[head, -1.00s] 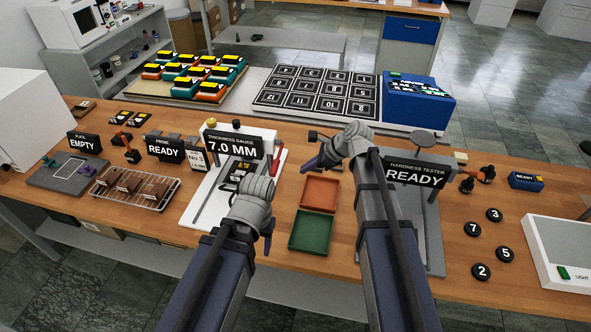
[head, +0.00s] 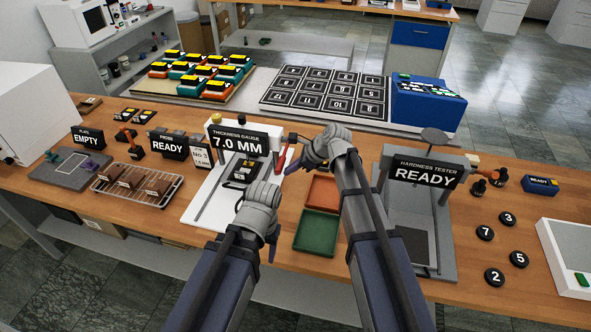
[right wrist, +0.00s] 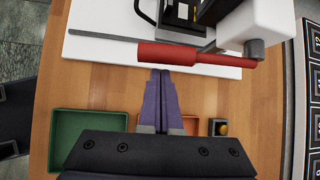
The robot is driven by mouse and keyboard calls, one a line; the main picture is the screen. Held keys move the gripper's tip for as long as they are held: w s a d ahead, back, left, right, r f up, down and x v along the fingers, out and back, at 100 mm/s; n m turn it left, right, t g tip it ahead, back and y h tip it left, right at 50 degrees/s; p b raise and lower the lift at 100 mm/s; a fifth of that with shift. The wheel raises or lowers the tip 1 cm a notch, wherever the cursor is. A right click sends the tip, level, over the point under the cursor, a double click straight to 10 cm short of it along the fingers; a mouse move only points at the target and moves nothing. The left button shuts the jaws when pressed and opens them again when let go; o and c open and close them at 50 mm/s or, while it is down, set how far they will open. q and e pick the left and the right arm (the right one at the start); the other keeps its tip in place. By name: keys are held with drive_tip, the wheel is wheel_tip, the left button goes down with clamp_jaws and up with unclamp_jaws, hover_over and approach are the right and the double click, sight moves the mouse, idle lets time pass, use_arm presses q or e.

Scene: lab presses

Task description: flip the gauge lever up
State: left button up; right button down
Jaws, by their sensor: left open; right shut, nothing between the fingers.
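The thickness gauge (head: 222,176) is a white device whose sign reads 7.0 MM, left of centre in the head view. Its lever has a red handle (head: 281,160) on the gauge's right side. In the right wrist view the red handle (right wrist: 195,57) lies across the picture, with a grey pivot at its right end. My right gripper (head: 290,168) is shut and empty beside the handle. Its purple fingertips (right wrist: 161,72) are right at the handle's edge; I cannot tell whether they touch. My left gripper (head: 258,215) is open in front of the gauge, its fingers partly hidden.
An orange tray (head: 321,193) and a green tray (head: 317,233) lie right of the gauge, close to my right arm. The hardness tester (head: 447,215) stands farther right, marked READY. A wire rack (head: 125,203) lies to the left.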

drive_tip(key=shift+a+r, duration=0.2)
drive_tip(key=shift+r, duration=0.05)
idle(0.3)
drive_tip(key=shift+r+g+p, duration=0.3)
drive_tip(key=shift+r+p, duration=0.1)
drive_tip(key=shift+p, duration=0.15)
